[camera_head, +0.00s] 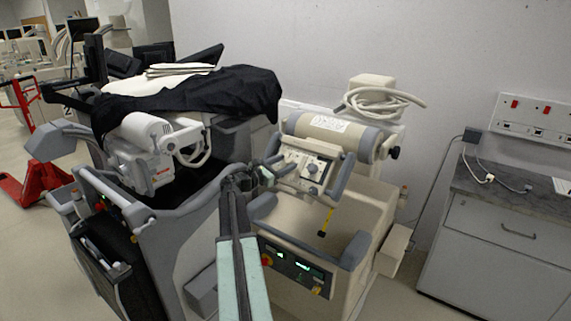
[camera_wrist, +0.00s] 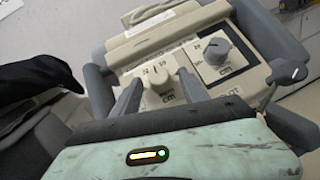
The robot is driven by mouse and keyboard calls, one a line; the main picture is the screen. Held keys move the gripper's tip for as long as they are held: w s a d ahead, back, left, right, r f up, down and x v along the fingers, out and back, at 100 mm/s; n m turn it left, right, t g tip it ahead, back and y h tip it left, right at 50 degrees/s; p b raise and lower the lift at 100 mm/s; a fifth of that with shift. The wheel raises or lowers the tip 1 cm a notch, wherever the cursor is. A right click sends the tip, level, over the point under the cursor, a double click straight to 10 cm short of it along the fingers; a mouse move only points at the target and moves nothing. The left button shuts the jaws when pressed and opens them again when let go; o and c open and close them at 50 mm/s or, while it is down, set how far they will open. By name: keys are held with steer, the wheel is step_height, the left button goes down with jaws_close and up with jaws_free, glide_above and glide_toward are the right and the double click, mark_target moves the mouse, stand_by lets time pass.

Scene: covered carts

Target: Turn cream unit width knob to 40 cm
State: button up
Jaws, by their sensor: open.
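The cream unit (camera_head: 304,166) has a control face with two dials, one behind my gripper tip. My gripper (camera_wrist: 159,84) is open, with one finger on each side of the cream knob. Contact with the knob cannot be told. In the head view, my gripper (camera_head: 262,172) reaches the face's left side.
Grey handle bars (camera_wrist: 264,40) flank the control face. A black cloth (camera_head: 200,100) covers the cart at the left, with a grey-white machine head (camera_head: 150,150) below it. A cabinet (camera_head: 495,245) stands at the right by the wall. Some floor is clear between.

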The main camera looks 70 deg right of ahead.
jaws_close()
steer(key=shift+s+d, duration=0.15)
steer(key=shift+d, duration=0.15)
steer(key=shift+a, duration=0.2)
steer(key=shift+f+m+g+y, duration=0.1)
steer(key=shift+m+g+y, duration=0.2)
steer(key=shift+m+g, duration=0.15)
